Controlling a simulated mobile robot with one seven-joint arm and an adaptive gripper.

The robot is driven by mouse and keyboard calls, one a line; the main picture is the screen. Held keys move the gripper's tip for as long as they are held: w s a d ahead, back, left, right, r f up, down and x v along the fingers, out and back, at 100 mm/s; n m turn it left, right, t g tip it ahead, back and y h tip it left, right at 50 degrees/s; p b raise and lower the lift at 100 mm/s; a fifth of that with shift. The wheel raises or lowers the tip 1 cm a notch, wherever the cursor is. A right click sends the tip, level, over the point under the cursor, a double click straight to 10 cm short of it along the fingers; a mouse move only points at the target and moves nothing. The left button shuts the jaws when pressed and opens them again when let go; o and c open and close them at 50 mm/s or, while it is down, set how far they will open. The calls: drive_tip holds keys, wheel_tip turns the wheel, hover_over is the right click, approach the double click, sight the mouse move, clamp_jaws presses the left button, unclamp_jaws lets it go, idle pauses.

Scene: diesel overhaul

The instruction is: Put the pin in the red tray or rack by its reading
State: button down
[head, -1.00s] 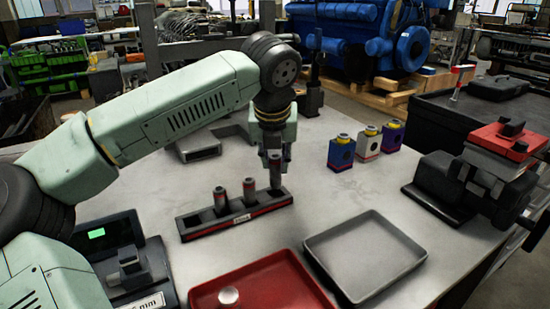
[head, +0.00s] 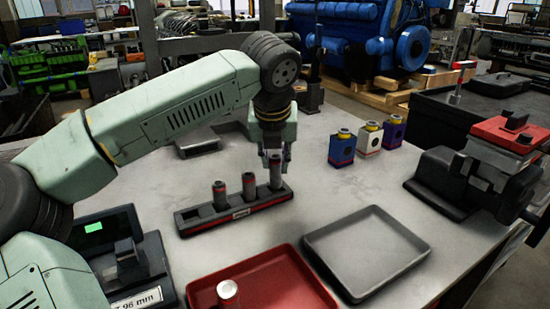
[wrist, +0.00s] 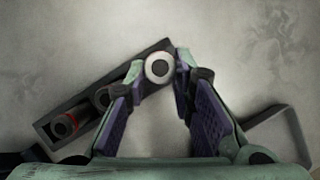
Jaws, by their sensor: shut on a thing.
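My gripper (head: 274,158) points down at the right end of the dark rack (head: 186,226) and is shut on a grey pin (head: 276,175). The held pin stands upright at the rack's right end; I cannot tell how deep it sits. In the wrist view its round end (wrist: 159,67) shows between the fingertips. Two more pins, a left one (head: 220,195) and a middle one (head: 249,186), stand in the rack. The rack's left end looks empty. The red tray (head: 285,285) lies in front, with one pin (head: 228,293) upright in it.
A grey empty tray (head: 365,250) lies right of the red tray. A gauge (head: 130,265) with a partly cut-off mm readout is at left. Blue, white and purple blocks (head: 368,138) stand behind. A vise (head: 450,185) is at right. The mid-table is clear.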

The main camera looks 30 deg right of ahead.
drive_tip(key=shift+f+b, duration=0.8)
drive_tip(key=shift+b, duration=0.05)
idle(0.6)
drive_tip(key=shift+f+b, duration=0.35)
drive_tip(key=c, duration=1.3)
unclamp_jaws()
drive_tip(key=shift+o, duration=0.5)
drive_tip(key=o, duration=0.3)
drive_tip(key=shift+r, duration=0.15)
